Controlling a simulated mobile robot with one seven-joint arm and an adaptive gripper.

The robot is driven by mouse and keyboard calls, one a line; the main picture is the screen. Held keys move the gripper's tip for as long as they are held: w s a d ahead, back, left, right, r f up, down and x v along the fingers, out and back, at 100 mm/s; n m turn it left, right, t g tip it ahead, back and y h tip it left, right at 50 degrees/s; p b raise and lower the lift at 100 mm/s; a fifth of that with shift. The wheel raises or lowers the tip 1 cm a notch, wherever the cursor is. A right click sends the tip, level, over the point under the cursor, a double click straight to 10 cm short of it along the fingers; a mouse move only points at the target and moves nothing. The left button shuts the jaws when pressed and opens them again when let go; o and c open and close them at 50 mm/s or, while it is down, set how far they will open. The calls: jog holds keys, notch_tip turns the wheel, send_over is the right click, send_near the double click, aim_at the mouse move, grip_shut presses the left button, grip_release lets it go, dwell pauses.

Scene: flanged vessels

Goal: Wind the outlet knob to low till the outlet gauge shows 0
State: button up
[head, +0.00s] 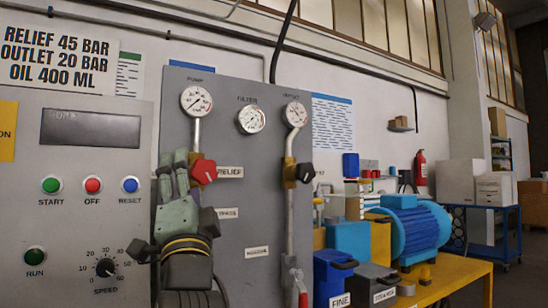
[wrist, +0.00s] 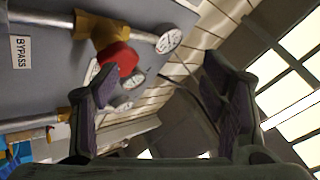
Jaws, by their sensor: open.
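The outlet gauge (head: 296,114) is a round white dial at the upper right of the grey panel; its needle is too small to read. My gripper (head: 174,164) is open and empty, fingers pointing up, in front of the panel's left side, left of the red relief knob (head: 204,171) and well left of the outlet knob. In the wrist view a red knob (wrist: 120,57) on brass, seemingly the relief knob, lies beyond my left finger.
The pump gauge (head: 196,100) and filter gauge (head: 251,119) are on the same panel. A red-handled lever (head: 302,294) hangs low on the outlet pipe. A control box (head: 75,200) stands at left. A blue motor (head: 415,228) and containers crowd the yellow bench (head: 455,280) at right.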

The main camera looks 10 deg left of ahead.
jog(key=w+d+r+m+g+h+p, duration=0.25)
jog(key=w+d+m+h+p, duration=0.2)
jog(key=w+d+m, duration=0.8)
jog(key=m+g+y+p, duration=0.4)
jog(key=m+g+p, duration=0.25)
jog(key=m, duration=0.25)
send_near(308, 173)
jog(key=b, duration=0.1)
jog(key=p+x, duration=0.2)
jog(key=x, duration=0.9)
jog(key=shift+c, duration=0.2)
jog(key=c, duration=1.1)
